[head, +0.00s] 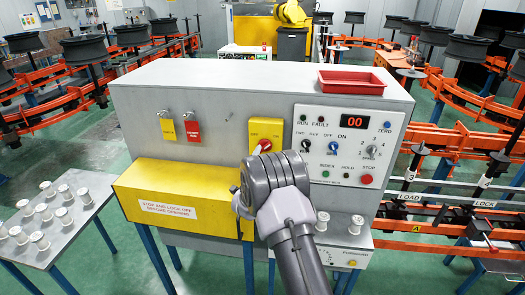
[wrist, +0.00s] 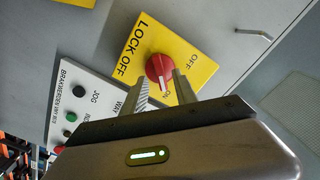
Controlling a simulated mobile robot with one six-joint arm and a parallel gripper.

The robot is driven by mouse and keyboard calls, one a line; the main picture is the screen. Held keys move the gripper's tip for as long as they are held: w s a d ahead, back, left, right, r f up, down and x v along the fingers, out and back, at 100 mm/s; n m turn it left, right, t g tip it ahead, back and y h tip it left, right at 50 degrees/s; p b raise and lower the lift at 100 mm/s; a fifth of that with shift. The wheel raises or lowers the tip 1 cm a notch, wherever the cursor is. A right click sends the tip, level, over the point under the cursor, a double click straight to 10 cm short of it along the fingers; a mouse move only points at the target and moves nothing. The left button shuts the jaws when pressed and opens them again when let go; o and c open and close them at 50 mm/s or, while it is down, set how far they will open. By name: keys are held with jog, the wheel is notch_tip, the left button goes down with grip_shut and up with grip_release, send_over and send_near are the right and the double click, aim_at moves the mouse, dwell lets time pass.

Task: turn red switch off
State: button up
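The red switch (wrist: 160,70) is a round knob on a yellow plate (wrist: 198,63) lettered OFF and LOCK OFF. In the wrist view its white mark points toward the partly hidden ON lettering, between my fingers. My gripper (wrist: 162,82) is open, with one finger on each side of the knob's lower part. I cannot tell whether the fingers touch it.
A control panel (head: 348,145) with buttons and a display is right of the yellow plate. Padlocks with yellow (head: 167,128) and red (head: 192,128) tags hang at left. A yellow box (head: 180,196) juts out below. A red tray (head: 350,82) is on top.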

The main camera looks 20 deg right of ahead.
aim_at(265, 147)
jog(key=shift+x, duration=1.25)
grip_shut()
